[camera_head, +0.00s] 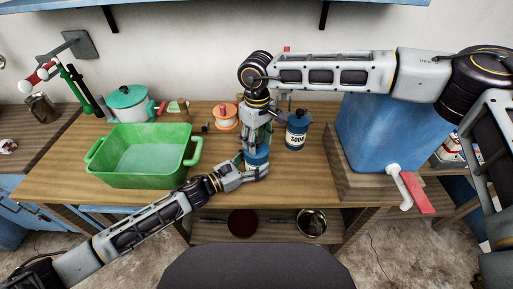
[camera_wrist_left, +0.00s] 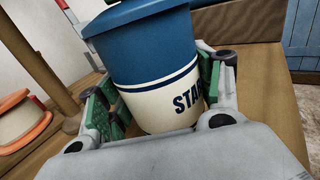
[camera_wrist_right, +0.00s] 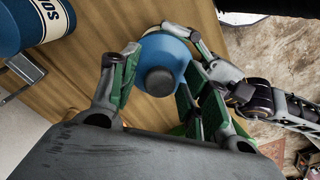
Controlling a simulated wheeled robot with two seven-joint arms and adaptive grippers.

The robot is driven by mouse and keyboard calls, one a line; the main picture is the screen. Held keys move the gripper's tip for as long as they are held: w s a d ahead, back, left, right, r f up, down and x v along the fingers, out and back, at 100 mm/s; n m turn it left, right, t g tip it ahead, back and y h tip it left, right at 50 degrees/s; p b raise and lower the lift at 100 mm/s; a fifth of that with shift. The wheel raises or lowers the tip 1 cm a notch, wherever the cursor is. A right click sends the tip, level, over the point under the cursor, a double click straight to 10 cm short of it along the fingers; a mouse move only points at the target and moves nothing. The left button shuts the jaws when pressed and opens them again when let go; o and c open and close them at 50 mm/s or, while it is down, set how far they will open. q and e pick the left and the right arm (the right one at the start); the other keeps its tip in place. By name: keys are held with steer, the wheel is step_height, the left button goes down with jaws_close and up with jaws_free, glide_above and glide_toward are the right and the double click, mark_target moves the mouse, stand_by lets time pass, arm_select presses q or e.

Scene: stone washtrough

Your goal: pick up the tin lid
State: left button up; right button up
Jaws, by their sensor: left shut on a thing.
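A tin (camera_wrist_left: 160,100) with a blue upper part, a cream lower part and lettering starting "STA" stands upright on the wooden counter. It wears its blue lid (camera_wrist_right: 166,55), which has a dark round knob (camera_wrist_right: 160,81) on top. My left gripper (camera_head: 258,172) is shut on the tin's body, its green pads on either side in the left wrist view. My right gripper (camera_wrist_right: 157,92) points down from above. Its fingers are open on either side of the lid and knob. In the head view it hides much of the tin (camera_head: 257,158).
A blue SODA tin (camera_head: 296,132) stands close right of the right gripper. A green tub (camera_head: 140,176), a lidded pot (camera_head: 128,101) and an orange-and-white spool (camera_head: 225,117) are to the left. A large blue container with a tap (camera_head: 378,132) stands right.

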mark_target(257, 139)
steer(key=c, duration=0.8)
steer(key=shift+o, duration=0.2)
steer(key=shift+r, duration=5.05)
